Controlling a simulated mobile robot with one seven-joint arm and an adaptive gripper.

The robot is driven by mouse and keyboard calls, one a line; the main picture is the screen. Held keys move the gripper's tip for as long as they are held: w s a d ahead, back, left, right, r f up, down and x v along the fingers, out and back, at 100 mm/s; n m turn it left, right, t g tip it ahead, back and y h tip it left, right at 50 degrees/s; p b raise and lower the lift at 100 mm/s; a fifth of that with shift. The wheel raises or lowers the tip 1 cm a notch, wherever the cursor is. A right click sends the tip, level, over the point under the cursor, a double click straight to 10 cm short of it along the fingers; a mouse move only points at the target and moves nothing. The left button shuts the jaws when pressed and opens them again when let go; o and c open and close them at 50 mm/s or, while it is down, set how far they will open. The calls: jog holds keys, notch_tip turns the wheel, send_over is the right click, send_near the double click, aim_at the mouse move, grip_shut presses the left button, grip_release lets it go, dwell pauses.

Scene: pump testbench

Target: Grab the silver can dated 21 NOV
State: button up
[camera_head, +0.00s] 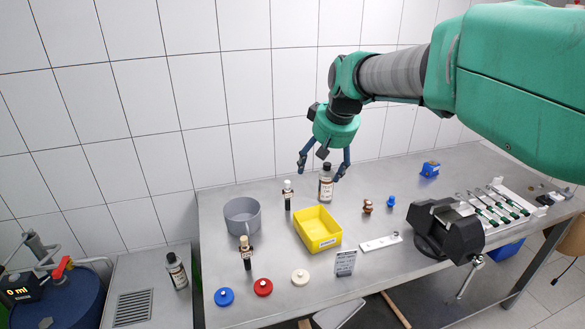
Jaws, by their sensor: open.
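A silver-grey can (326,190) with a dark cap and a white and reddish label stands upright toward the back of the steel bench. A similar can (177,272) stands on the lower metal surface at the left. The dates on both labels are too small to read. My gripper (320,174) points down with its fingers spread open and empty. In the picture its fingers flank the cap of the bench can; I cannot tell whether they are around it in depth or touching it.
Small bottles (288,196) and (246,254) stand left of a yellow bin (318,231). A grey mug (242,217) is further left. Coloured caps (263,287) lie in front. A black vise (447,229) and a tool rack (497,206) are right. Bare bench lies behind the brass fitting (367,206).

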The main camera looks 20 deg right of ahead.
jog(key=w+d+f+p, duration=0.1)
jog(key=w+d+f, duration=0.1)
jog(key=w+d, duration=0.45)
jog(key=w+d+f+p, duration=0.1)
jog(key=w+d+f, duration=0.2)
jog(key=w, duration=0.7)
jog(key=p, duration=0.2)
send_near(330, 167)
jog(key=shift+w+d+f+n+g, duration=0.15)
jog(key=shift+w+n+g, duration=0.15)
jog(key=shift+b+x, duration=0.75)
jog(key=shift+x, duration=3.55)
jog(key=shift+f, duration=0.1)
jog(key=shift+a+b+x, duration=0.2)
jog(key=shift+b+x, duration=0.15)
jog(key=shift+x, duration=0.9)
jog(key=shift+a+b+x, duration=0.2)
jog(key=shift+b+x, duration=0.1)
jog(key=shift+x, duration=0.95)
jog(key=shift+w, duration=0.1)
